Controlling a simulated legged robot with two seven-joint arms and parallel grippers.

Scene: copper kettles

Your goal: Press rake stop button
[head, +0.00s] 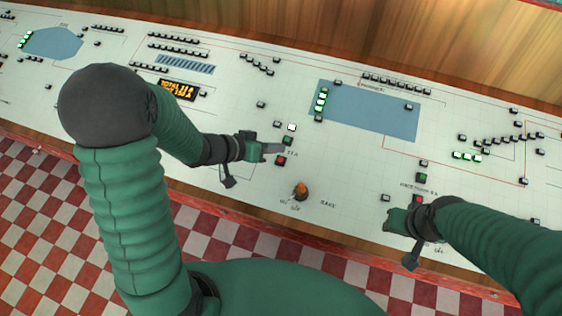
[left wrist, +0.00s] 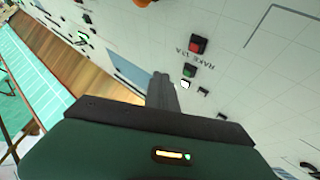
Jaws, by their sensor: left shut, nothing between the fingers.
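A red button (head: 281,160), also in the left wrist view (left wrist: 198,44), sits on the white control panel (head: 345,165). The wrist view shows a label reading RAKE beside it. A green button (head: 288,140) and a lit white button (head: 291,127) are in line with it; the wrist view shows the green (left wrist: 189,70) and white (left wrist: 185,84) ones too. My left gripper (head: 276,148) is shut and empty, its tips close to the green and red buttons; contact cannot be told. My right gripper (head: 391,221) is over the panel's front right; its jaw opening is unclear.
An orange-topped rotary knob (head: 300,190) stands in front of the red button. A second green button (head: 421,178) and red button (head: 417,199) lie near my right gripper. A blue panel area (head: 370,112) with small buttons lies behind. A wooden wall (head: 400,45) bounds the back.

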